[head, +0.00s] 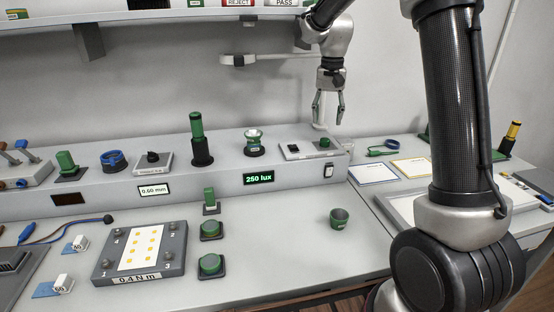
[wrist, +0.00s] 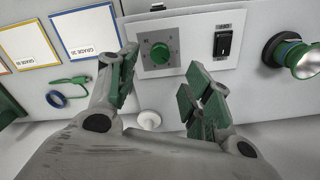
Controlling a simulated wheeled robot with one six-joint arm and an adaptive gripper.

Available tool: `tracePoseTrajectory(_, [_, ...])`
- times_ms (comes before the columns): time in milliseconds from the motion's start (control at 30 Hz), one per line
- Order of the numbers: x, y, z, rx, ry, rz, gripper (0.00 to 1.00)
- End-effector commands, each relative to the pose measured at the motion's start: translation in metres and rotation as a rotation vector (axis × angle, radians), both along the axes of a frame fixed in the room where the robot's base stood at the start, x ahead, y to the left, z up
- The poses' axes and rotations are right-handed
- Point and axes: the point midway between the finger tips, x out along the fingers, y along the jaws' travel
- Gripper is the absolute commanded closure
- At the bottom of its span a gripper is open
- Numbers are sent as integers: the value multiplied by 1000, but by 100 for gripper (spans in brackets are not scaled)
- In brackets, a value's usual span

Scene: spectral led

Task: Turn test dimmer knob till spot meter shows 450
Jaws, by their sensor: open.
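The green dimmer knob (head: 324,142) sits on a pale plate at the right end of the raised grey shelf. In the wrist view the knob (wrist: 160,53) shows whole, on a grey square with marks around it. My gripper (head: 328,108) is open and empty, pointing down above the knob. In the wrist view its green-padded fingers (wrist: 160,72) stand apart to either side below the knob, with nothing between them. They appear clear of the knob.
A black switch (wrist: 222,42) shares the knob's plate. A green-ringed lamp-like device (head: 254,142) stands to its left. A white switch (head: 328,171) is on the shelf front. Framed cards (head: 373,173) lie to the right.

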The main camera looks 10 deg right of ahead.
Motion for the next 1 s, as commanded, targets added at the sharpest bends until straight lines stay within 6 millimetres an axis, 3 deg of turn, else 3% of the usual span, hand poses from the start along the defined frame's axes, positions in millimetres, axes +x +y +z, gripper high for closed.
tracePoseTrajectory(333, [-1,0,0,0,0,4,51])
tracePoseTrajectory(433, [-16,-2,2,0,0,49,51])
tracePoseTrajectory(567, [-71,-10,14,0,-17,181,51])
tracePoseTrajectory(700, [-145,-21,35,-6,-73,293,51])
tracePoseTrajectory(800, [-185,-26,42,-13,-111,339,51])
tracePoseTrajectory(1000, [-235,-32,47,-26,-169,384,51])
